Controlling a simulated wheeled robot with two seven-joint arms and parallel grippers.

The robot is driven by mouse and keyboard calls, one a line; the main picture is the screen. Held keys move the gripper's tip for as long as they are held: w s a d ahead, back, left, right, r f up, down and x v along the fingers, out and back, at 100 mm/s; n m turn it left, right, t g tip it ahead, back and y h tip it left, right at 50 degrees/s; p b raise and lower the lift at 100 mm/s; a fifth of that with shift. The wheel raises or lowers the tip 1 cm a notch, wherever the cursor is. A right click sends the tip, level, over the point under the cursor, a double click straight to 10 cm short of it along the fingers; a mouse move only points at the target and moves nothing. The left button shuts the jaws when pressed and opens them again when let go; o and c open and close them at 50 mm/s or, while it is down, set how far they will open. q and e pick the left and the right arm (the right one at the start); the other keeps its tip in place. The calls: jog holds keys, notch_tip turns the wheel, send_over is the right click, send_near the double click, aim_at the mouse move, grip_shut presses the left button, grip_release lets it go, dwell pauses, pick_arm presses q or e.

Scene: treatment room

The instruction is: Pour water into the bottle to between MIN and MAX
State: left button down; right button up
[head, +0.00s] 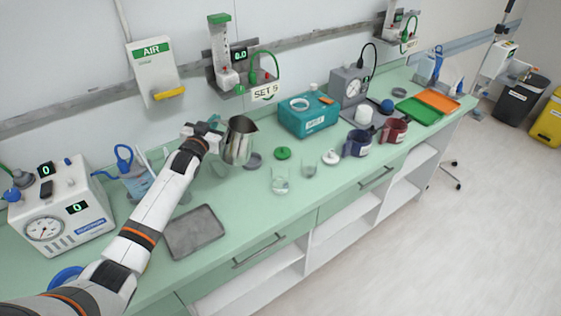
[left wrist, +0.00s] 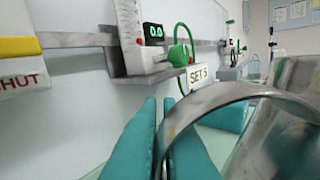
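My left gripper (head: 212,129) is shut on the handle of a steel jug (head: 239,141). In the left wrist view the teal fingers (left wrist: 165,140) close around the jug's curved handle (left wrist: 225,92). The jug looks about upright, and it seems to be held over the counter; its contents are hidden. A clear bottle (head: 280,181) stands open on the counter, to the right of and nearer than the jug. Its water level and MIN and MAX marks are too small to read. A green lid (head: 283,153) lies behind it. My right gripper is not in view.
Next to the bottle are another clear vessel (head: 309,169) and a white lid (head: 331,157). Blue (head: 357,144) and red (head: 393,132) jugs stand further right. A grey tray (head: 194,231) lies near my arm. The front counter edge by the bottle is clear.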

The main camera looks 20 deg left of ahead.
pick_arm(q)
jog(key=shift+s+a+f+n, duration=0.1)
jog(key=shift+a+f+n, duration=0.2)
jog(key=shift+a+n, duration=0.4)
jog(key=shift+a+f+n+b, duration=0.35)
jog(key=shift+a+n+b, duration=0.15)
jog(key=shift+n, duration=0.5)
dwell(0.8)
